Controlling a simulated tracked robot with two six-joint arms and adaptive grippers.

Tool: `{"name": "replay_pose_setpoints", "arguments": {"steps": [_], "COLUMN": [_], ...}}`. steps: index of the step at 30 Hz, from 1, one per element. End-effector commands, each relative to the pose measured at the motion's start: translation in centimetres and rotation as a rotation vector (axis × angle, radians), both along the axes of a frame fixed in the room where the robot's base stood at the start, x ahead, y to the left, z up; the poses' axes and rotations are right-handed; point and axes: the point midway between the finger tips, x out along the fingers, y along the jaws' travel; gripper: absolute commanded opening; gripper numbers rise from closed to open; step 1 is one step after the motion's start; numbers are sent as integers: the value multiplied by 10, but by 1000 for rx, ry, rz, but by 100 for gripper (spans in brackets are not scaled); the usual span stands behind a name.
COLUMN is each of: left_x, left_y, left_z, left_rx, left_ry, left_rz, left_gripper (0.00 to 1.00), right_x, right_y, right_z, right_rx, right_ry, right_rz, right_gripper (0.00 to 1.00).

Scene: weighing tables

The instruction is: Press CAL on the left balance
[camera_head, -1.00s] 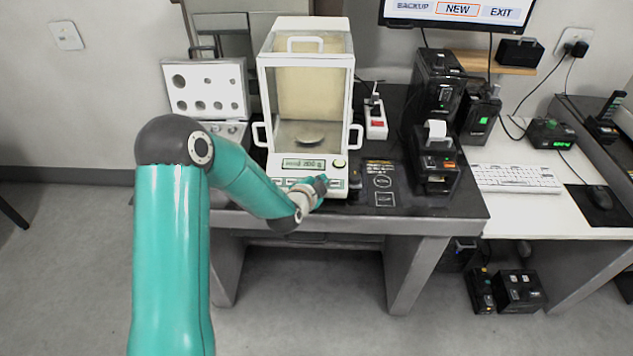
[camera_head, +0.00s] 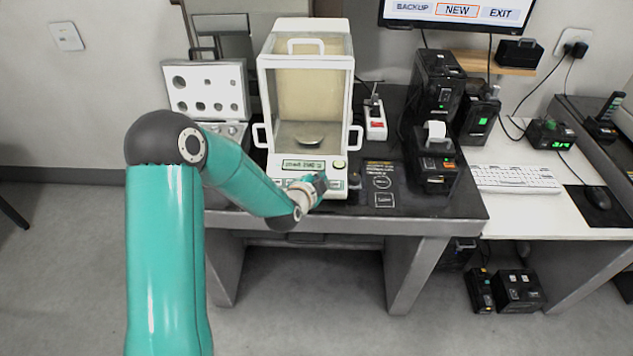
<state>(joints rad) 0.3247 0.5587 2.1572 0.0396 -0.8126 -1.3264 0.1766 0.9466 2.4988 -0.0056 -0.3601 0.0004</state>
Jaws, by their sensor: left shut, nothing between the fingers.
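The balance (camera_head: 306,110) is a white-framed glass draft shield with a front panel, standing on the dark table. Its round weighing pan (camera_head: 309,141) shows inside and looks empty. A lit green display (camera_head: 304,165) is on the front panel, with a round yellow-green spot (camera_head: 339,164) to its right. My left gripper (camera_head: 321,183) is shut and empty, at the key row on the lower front panel. It hides part of that row. I cannot make out which key it is over or whether it touches it. My right gripper is out of view.
An open case of weights (camera_head: 207,88) stands left of the balance. A power strip (camera_head: 375,120), a dark mat with symbols (camera_head: 383,183) and a black printer (camera_head: 436,158) are to the right. A white desk with a keyboard (camera_head: 515,179) adjoins.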

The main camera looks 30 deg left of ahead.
Motion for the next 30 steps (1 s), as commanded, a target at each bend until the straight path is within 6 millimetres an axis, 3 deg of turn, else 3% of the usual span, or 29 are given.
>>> {"name": "replay_pose_setpoints", "arguments": {"steps": [12,30], "left_x": [-12,-13], "left_y": [-7,-8], "left_z": [40,41], "left_rx": [0,0], "left_ry": [-1,0], "left_rz": [0,0], "left_gripper": [0,0], "right_x": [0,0], "right_y": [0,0], "right_z": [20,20], "right_rx": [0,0], "right_ry": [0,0], "right_rz": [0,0], "right_gripper": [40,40]}}
